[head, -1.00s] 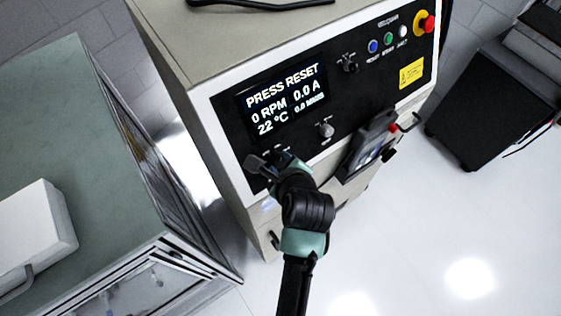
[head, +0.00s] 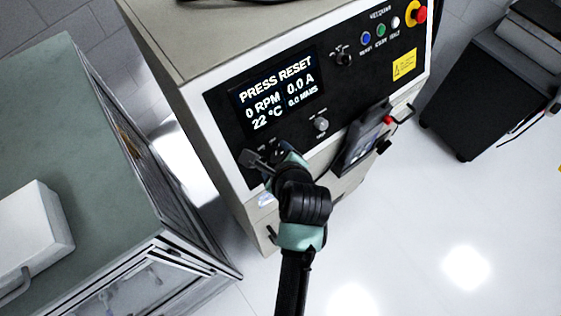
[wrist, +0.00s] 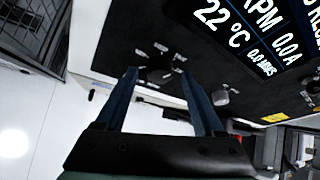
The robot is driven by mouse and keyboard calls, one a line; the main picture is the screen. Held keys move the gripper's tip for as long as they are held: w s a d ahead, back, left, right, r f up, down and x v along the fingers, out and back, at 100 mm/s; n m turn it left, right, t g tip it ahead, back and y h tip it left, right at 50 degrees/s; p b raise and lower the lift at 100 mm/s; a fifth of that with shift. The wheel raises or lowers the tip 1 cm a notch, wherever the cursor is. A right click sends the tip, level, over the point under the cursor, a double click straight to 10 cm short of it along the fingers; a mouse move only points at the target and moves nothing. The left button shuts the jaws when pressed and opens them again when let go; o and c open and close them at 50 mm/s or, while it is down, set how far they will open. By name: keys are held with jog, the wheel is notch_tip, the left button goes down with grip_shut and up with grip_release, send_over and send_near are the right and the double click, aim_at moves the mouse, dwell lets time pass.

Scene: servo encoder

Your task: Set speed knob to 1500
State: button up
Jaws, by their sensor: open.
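A dark knob (wrist: 160,76) with pale marks around it sits on the black control panel in the wrist view. My gripper (wrist: 159,73) is open, its two blue fingers spread to either side of the knob in that view. I cannot tell whether they touch it. In the head view my gripper (head: 258,160) is at the panel's lower left and hides most of this knob. A silver knob (head: 321,124) stands to its right; it also shows in the wrist view (wrist: 222,97). The labels are too small to read. The display (head: 279,91) reads PRESS RESET, 0 RPM, 0.0 A, 22 °C.
A black knob (head: 344,59), small buttons (head: 381,30) and a red emergency stop (head: 418,14) are higher on the panel. A tilted device (head: 364,138) juts out right of my gripper. A green-topped bench (head: 75,130) stands at left.

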jog(key=b+v, duration=0.3)
jog(key=v, duration=0.9)
jog(key=shift+s+r, duration=0.2)
jog(key=shift+s, duration=0.05)
jog(key=w+d+r+n+t+h+b, duration=0.1)
jog(key=w+r+n+t+b, duration=0.35)
jog(key=r+n, duration=0.35)
jog(key=w+r+n+t+h+b, duration=0.1)
jog(key=w+r+n+t+b, duration=0.4)
jog(key=r, duration=0.4)
jog(key=s+a+r+n+t+b, duration=0.1)
jog(key=s+r+n+t, duration=0.1)
jog(key=r, duration=0.4)
jog(key=s+a+r+n+t+b, duration=0.1)
jog(key=s+r+n+t+b, duration=0.1)
jog(key=r+n, duration=0.4)
jog(key=s+a+r+n+t+b, duration=0.1)
jog(key=s+r+n+t, duration=0.2)
jog(key=r+t, duration=0.2)
jog(key=shift+s+r+n+b, duration=0.3)
jog(key=shift+r+n+b, duration=0.1)
jog(key=shift+r, duration=0.1)
jog(key=shift+d, duration=0.1)
